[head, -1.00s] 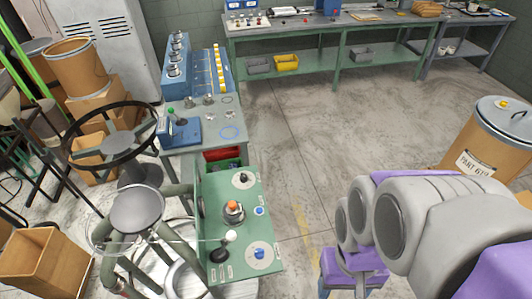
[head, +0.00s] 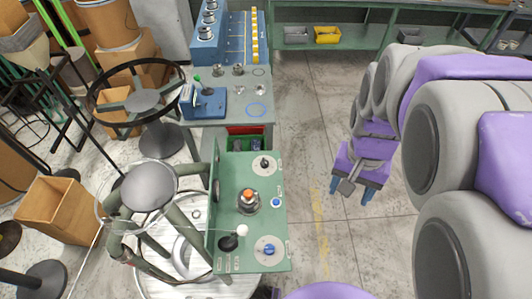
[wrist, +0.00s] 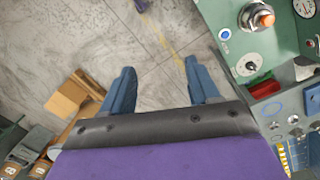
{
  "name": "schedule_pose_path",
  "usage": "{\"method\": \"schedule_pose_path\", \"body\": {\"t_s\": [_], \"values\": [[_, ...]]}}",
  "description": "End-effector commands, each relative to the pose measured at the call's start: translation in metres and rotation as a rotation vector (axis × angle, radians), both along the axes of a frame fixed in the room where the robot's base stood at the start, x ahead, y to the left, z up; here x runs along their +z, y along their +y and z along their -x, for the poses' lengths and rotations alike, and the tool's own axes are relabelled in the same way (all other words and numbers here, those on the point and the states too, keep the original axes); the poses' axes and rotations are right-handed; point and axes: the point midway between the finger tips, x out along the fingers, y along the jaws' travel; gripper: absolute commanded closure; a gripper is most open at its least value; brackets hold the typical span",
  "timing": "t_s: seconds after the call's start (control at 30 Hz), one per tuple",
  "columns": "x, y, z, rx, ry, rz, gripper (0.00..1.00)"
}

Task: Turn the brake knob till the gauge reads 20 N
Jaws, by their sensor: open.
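The green panel (head: 225,178) of the machine stands left of centre in the head view. It carries a black knob on a white dial (head: 264,163), an orange-topped knob (head: 247,196), a small blue round part (head: 276,202) and a blue knob on a white dial (head: 268,250). In the wrist view the fingers (wrist: 158,68) are spread over bare floor; the panel (wrist: 212,12) shows at upper right.
A lever with a white ball (head: 242,230) rises from the panel. A grey side table (head: 230,130) with a blue device (head: 203,103) adjoins its far end. The floor between panel and gripper is clear.

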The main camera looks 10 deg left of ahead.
Motion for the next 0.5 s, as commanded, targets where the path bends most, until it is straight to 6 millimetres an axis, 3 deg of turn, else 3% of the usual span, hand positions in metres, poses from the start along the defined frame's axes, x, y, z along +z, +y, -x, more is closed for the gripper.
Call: {"method": "schedule_pose_path", "body": {"t_s": [0.1, 0.27, 0.37, 0.5], "values": [[-0.006, 0.007, -0.043, -0.042, -0.019, 0.008, 0.39], [-0.018, 0.027, -0.098, -0.091, -0.052, 0.010, 0.39], [-0.029, 0.048, -0.130, -0.110, -0.070, 0.009, 0.39], [-0.051, 0.093, -0.168, -0.129, -0.089, 0.006, 0.39]]}}
